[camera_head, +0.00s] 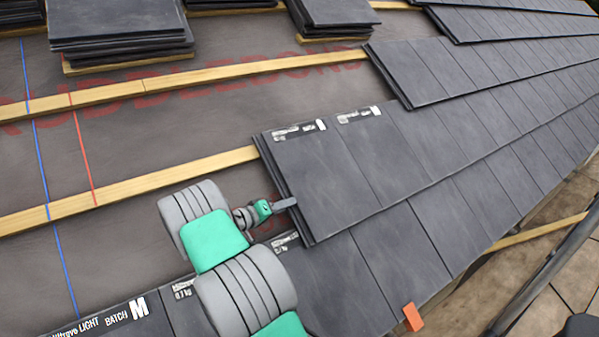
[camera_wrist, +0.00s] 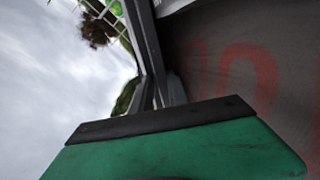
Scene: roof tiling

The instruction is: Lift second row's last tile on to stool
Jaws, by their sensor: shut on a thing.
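The second row's end tile (camera_head: 308,180) is a dark grey slate-like tile with a white label at its top. It lies at the left end of its row, beside a similar labelled tile. My gripper (camera_head: 287,204) is at its left edge, with its jaws shut on that edge. The tile looks flat in line with its row; I cannot tell whether it is raised. In the wrist view my fingers (camera_wrist: 160,92) show beyond the green housing, close to a dark edge. I cannot make out a stool in either view.
Wooden battens (camera_head: 180,176) cross the dark underlay on the left. Stacks of tiles (camera_head: 118,30) stand at the top. Lower-row tiles (camera_head: 385,262) lie below, with an orange piece (camera_head: 412,317) at their edge. Bare underlay is free left of my gripper.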

